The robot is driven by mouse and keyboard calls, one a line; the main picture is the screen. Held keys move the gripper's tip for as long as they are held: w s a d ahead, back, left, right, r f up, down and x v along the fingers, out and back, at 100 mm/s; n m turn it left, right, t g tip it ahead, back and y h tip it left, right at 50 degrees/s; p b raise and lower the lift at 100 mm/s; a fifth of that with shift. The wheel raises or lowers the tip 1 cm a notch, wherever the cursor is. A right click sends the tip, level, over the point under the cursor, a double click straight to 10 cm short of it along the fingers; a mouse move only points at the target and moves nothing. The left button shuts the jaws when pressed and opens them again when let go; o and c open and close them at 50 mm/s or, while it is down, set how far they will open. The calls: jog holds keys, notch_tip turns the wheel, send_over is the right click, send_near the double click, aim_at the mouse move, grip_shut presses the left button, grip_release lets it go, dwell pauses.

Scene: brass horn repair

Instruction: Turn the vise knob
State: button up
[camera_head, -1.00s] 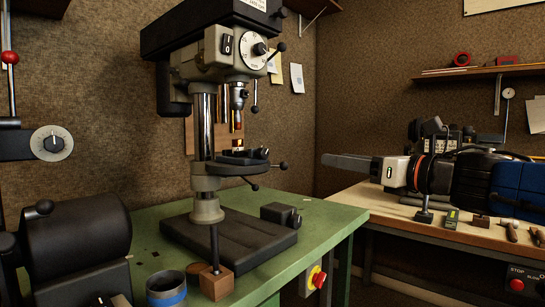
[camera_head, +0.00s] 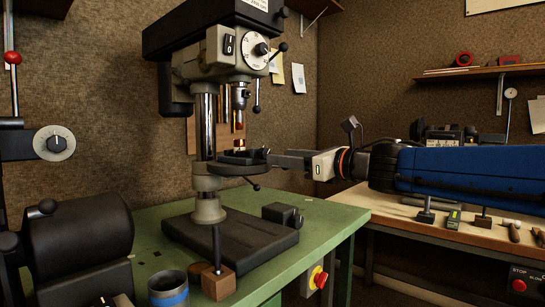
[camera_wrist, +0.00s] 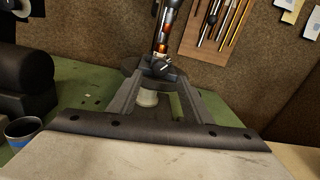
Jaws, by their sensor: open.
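The small dark vise (camera_head: 236,158) sits on the drill press's round table, with a shiny brass-coloured piece (camera_head: 239,143) above it. Its dark knob (camera_head: 266,152) is on the right side. My gripper (camera_head: 274,158) reaches in from the right, with its fingertips close to the knob. In the wrist view the knob (camera_wrist: 160,67) shows just beyond and between the two fingertips of my gripper (camera_wrist: 159,80). The fingers are apart and empty. I cannot tell whether either finger touches the knob.
The drill press column (camera_head: 206,130) stands behind the vise, on a green bench (camera_head: 335,215). A blue-banded cup (camera_head: 168,289) and a wooden block (camera_head: 218,283) are at the front.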

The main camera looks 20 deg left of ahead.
aim_at(263, 153)
jog(key=shift+x, duration=2.55)
jog(key=shift+c, duration=0.4)
jog(key=c, duration=1)
